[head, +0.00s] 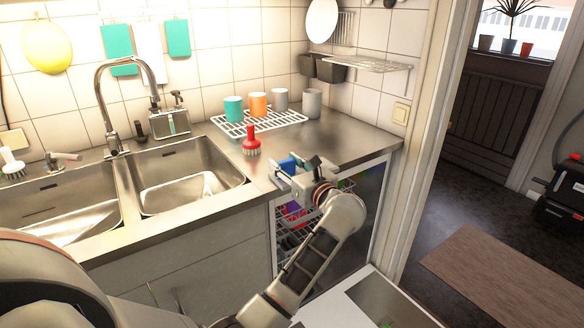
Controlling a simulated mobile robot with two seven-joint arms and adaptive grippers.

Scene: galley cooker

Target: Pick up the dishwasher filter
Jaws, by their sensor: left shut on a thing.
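My left gripper (297,172) is raised in front of the counter's front edge, above the open dishwasher (290,215). It is shut on a small blue thing, which I take to be the dishwasher filter (288,165). The fingers hide much of it, so its full shape cannot be told. My left arm covers part of the dishwasher opening and its racks. My right gripper is not in view.
A red brush (251,141) stands on the counter just behind the gripper. Several cups stand on a white wire rack (262,124) farther back. A double sink (190,178) is on the left. A door frame (425,130) bounds the right side. The counter right of the brush is clear.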

